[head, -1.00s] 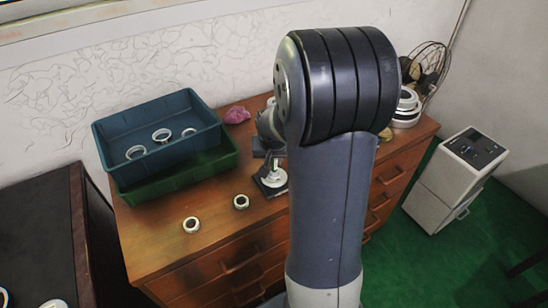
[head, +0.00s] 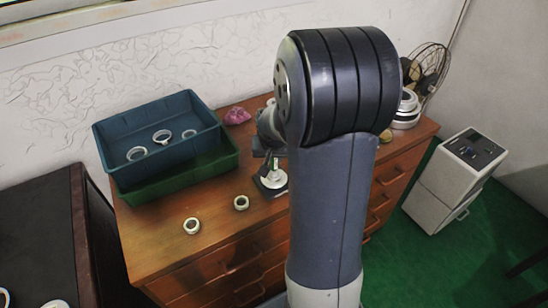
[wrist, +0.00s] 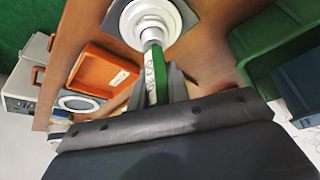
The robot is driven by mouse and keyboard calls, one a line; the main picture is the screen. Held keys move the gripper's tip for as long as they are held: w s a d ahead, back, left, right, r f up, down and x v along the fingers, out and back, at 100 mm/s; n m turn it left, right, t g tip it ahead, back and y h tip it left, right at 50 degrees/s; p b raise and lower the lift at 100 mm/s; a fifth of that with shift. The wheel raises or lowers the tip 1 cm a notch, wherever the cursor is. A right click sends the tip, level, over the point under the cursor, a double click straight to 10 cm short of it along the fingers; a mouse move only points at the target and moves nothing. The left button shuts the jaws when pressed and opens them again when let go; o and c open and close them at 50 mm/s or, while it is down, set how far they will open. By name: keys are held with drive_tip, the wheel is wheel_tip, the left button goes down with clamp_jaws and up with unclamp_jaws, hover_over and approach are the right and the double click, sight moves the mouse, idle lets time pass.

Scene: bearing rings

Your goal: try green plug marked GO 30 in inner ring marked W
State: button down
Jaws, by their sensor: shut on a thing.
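A green plug (wrist: 161,84) with a pale marked side and a silver end is held in my gripper (wrist: 157,90), which is shut on it in the wrist view. The marking is too small to read. Its silver end reaches over the middle of a white stepped ring (wrist: 175,22) on a dark square pad (wrist: 112,38). I cannot tell whether the end is inside the bore. In the head view the white ring (head: 273,180) stands on the bench beside my arm, which hides much of my gripper. No letter W can be made out.
A blue tray (head: 112,131) with several rings sits on a green tray (head: 125,194). Two loose rings (head: 192,226) (head: 241,203) lie on the wooden bench's front. An orange tray (wrist: 88,66) lies left of the plug in the wrist view. A pink cloth (head: 237,116) lies behind.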

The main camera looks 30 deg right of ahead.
drive_tip(key=shift+r+p, duration=1.9)
drive_tip(key=shift+r, duration=0.95)
